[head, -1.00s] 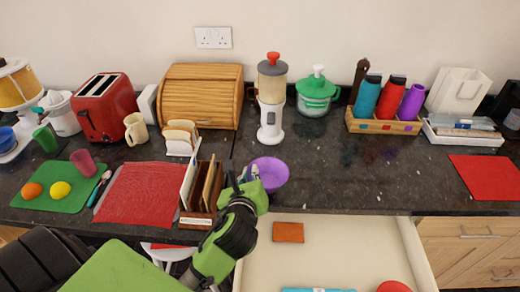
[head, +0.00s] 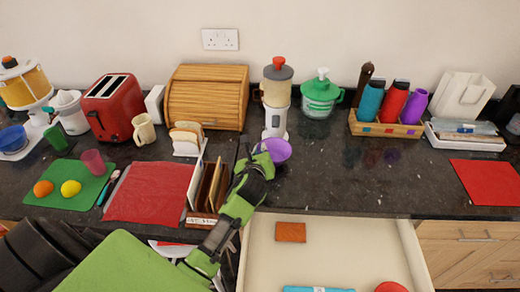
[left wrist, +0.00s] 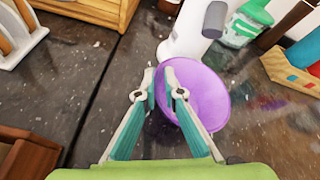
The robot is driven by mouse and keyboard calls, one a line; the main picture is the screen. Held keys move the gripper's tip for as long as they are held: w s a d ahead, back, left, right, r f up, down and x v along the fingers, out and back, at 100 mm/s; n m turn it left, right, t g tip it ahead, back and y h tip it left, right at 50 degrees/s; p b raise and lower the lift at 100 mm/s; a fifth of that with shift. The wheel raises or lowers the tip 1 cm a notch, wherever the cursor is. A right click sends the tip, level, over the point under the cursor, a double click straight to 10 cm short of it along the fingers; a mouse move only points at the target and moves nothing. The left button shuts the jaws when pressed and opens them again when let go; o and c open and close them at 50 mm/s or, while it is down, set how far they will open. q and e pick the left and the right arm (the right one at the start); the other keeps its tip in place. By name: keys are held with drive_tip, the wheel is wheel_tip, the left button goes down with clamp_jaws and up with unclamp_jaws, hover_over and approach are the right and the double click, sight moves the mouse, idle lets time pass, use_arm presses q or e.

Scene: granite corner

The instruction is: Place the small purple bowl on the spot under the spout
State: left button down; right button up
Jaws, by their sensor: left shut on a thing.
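The small purple bowl (head: 277,150) is at the foot of the white dispenser (head: 276,98), which has a grey top and red knob. My left gripper (head: 258,154) is shut on the bowl's near-left rim. In the left wrist view the bowl (left wrist: 208,92) is tilted between and beyond the fingertips (left wrist: 162,75), close against the dispenser's white base (left wrist: 190,35). I cannot tell whether the bowl touches the counter. The spot under the spout is hidden. My right gripper is not in view.
A green-lidded container (head: 318,95) stands right of the dispenser, and a wooden bread box (head: 207,97) left of it. A wooden rack (head: 206,187) stands close to my left arm. An open drawer (head: 340,240) lies below the counter edge. The counter to the right is mostly clear.

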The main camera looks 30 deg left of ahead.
use_arm(q)
drive_tip(key=c, duration=2.2)
unclamp_jaws()
drive_tip(key=shift+f, duration=0.1)
drive_tip(key=shift+o, duration=0.2)
drive_tip(key=b+v, duration=0.1)
drive_tip(key=v, duration=1.1)
